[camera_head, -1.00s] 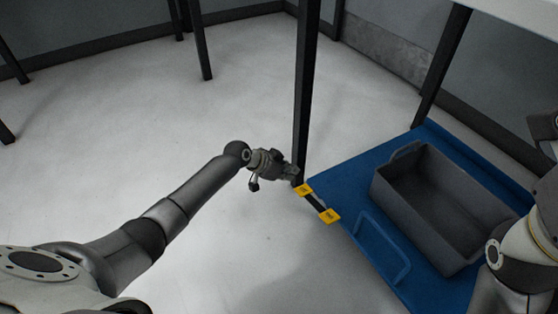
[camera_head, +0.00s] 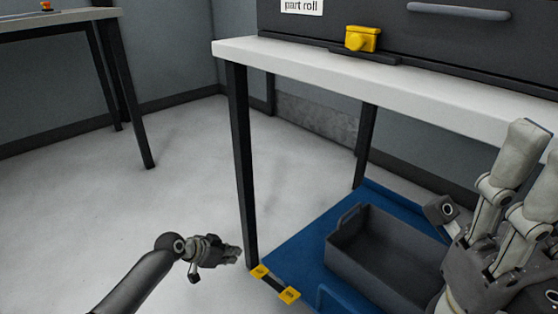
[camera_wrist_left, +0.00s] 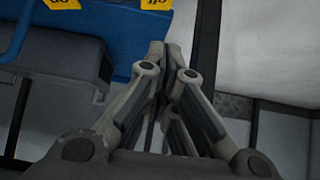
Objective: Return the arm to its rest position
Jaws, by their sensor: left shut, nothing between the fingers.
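My left gripper (camera_head: 233,255) is at the end of my left arm, low in the head view. It is shut and empty, close beside the black table leg (camera_head: 243,170) in the picture; I cannot tell if they touch. In the left wrist view its fingers (camera_wrist_left: 165,48) meet at the tips with nothing between them. My right gripper (camera_head: 535,150) is large at the right edge of the head view, with its fingers pointing up. Part of it is cut off, and I cannot tell how far its fingers are apart.
A blue platform (camera_head: 300,247) with a grey bin (camera_head: 345,255) lies under the white tabletop (camera_head: 300,70). Yellow corner pieces (camera_head: 289,294) mark its near edge. A yellow object (camera_head: 362,39) is on the dark unit above. Open floor (camera_head: 100,215) lies left.

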